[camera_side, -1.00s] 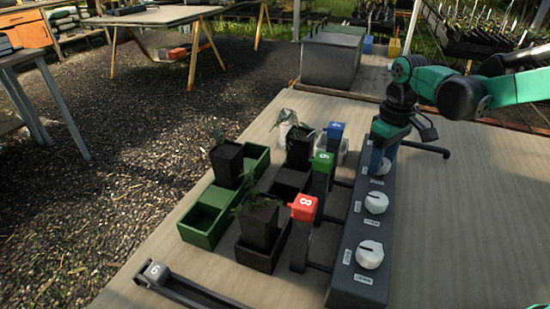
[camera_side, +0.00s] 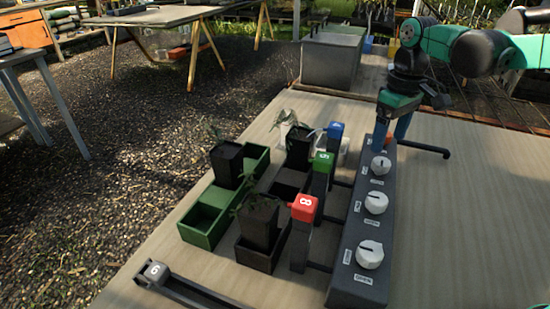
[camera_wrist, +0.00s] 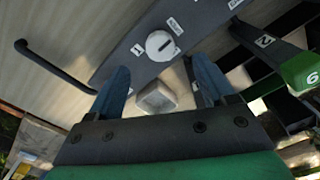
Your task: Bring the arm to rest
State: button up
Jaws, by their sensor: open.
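My gripper (camera_side: 391,134) is open and empty, above the far end of the dark control panel (camera_side: 347,270). In the wrist view, my gripper's blue fingers (camera_wrist: 158,68) stand apart. A white knob (camera_wrist: 160,45) on the panel shows ahead of them, apart from both fingers. In the side view, the far knob (camera_side: 381,165) is uncovered below the gripper. The middle knob (camera_side: 376,202) and near knob (camera_side: 370,255) sit along the same panel.
Posts with a red block (camera_side: 304,207), a green block (camera_side: 323,163) and a blue block (camera_side: 335,131) stand left of the panel. Beyond them are potted plants in a green tray (camera_side: 199,222) and black trays. The table's right side is mostly clear.

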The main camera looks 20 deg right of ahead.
jog(key=shift+r, duration=0.15)
jog(key=shift+s+r, duration=0.1)
jog(key=shift+s, duration=0.05)
jog(key=s+a+m+t, duration=0.2)
jog(key=s+t, duration=0.5)
jog(key=s, duration=0.1)
jog(key=shift+s+a, duration=0.15)
jog(key=shift+a, duration=0.1)
